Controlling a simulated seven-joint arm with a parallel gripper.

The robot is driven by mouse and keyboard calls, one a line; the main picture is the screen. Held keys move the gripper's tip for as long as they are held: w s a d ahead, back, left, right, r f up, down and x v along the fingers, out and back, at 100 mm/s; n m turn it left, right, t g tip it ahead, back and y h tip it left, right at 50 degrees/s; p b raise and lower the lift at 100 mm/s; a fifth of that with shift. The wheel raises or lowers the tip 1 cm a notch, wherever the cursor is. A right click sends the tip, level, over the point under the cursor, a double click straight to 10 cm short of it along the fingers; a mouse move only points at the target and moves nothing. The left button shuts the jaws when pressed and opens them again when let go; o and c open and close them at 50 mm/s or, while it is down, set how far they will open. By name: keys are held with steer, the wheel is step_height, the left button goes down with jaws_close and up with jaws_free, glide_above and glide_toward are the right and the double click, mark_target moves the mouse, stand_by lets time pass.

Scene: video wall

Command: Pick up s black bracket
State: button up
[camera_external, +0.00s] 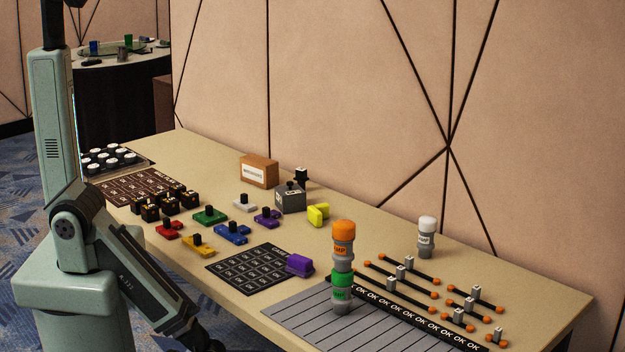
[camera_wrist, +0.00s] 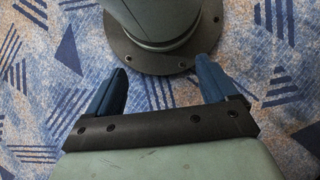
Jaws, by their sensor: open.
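Several thin black bars (camera_external: 409,272) with orange ends and grey blocks lie on the right part of the table in the external view. I cannot tell which of these is the black bracket. My gripper (camera_wrist: 161,68) is open and empty in the wrist view, its two blue fingers apart above the carpet and a round bolted base plate. In the external view my arm hangs down at the left front, and its gripper end is out of frame.
The long table (camera_external: 232,295) carries coloured blocks, black cubes (camera_external: 150,211), a black grid mat (camera_external: 240,279) and a brown box (camera_external: 259,170). A stacked orange-and-green-capped column (camera_external: 343,262) and a white-capped bottle (camera_external: 426,240) stand upright. A panelled wall rises behind.

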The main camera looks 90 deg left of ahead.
steer(key=shift+c, duration=0.3)
steer(key=c, duration=0.3)
steer(key=shift+w, duration=0.1)
